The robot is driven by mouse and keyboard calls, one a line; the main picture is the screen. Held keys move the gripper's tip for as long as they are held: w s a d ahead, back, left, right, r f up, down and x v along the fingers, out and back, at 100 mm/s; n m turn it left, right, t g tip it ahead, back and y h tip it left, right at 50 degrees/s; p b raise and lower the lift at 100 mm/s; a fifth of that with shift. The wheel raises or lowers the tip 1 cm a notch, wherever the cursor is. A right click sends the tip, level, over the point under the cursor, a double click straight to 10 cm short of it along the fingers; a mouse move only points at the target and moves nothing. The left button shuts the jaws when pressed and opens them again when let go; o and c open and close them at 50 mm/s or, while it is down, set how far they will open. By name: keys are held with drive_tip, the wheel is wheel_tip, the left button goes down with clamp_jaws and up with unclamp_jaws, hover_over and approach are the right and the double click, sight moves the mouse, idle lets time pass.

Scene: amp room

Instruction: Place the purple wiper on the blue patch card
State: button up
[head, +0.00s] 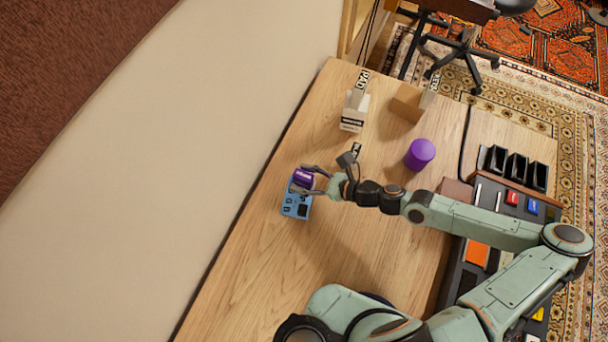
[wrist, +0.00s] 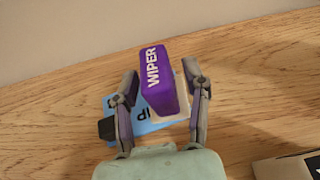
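The purple wiper (head: 303,177) is a small block with a white "WIPER" label and a pale underside. It is over the upper part of the blue patch card (head: 290,208) in the head view. The wrist view shows the purple wiper (wrist: 160,82) slightly tilted, with the blue card (wrist: 117,103) behind and below it. I cannot tell whether it rests on the card or is just above it. My gripper (head: 303,179) has one finger on each side of the wiper, very close to it. In the wrist view my gripper (wrist: 160,70) does not clearly show contact on both sides.
A purple cylinder (head: 420,154) stands to the right. A white labelled box (head: 354,112) and a brown box (head: 408,102) stand toward the far end. Black trays (head: 516,168) and a console lie at the right. The table left of my arm's base is clear.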

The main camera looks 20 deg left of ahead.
idle(0.4)
drive_tip(key=shift+d+r, duration=0.2)
drive_tip(key=shift+d, duration=0.1)
drive_tip(key=v, duration=1.1)
drive_tip(key=shift+d, duration=0.2)
drive_tip(key=s+d+n+g+h, duration=0.2)
drive_tip(key=n, duration=0.1)
drive_tip(key=s+d+n+g+h, duration=0.1)
drive_tip(key=s, duration=0.1)
drive_tip(key=shift+s+d+f+n+h, duration=0.1)
drive_tip(key=shift+f+n+h, duration=0.2)
drive_tip(key=shift+f, duration=0.05)
drive_tip(key=s+d+r+n+t+h, duration=0.1)
drive_tip(key=s+d+r+n+h, duration=0.1)
drive_tip(key=r+n, duration=0.3)
drive_tip(key=s+d+r+n+t+h, duration=0.1)
drive_tip(key=s+d+r+n+h, duration=0.1)
drive_tip(key=r, duration=0.5)
drive_tip(key=s+d+r+n+h, duration=0.3)
drive_tip(key=r+n+h, duration=0.2)
drive_tip(key=r+n, duration=0.1)
drive_tip(key=shift+s+r+n+t, duration=0.35)
drive_tip(key=shift+n+t, duration=0.05)
drive_tip(key=shift+n, duration=0.4)
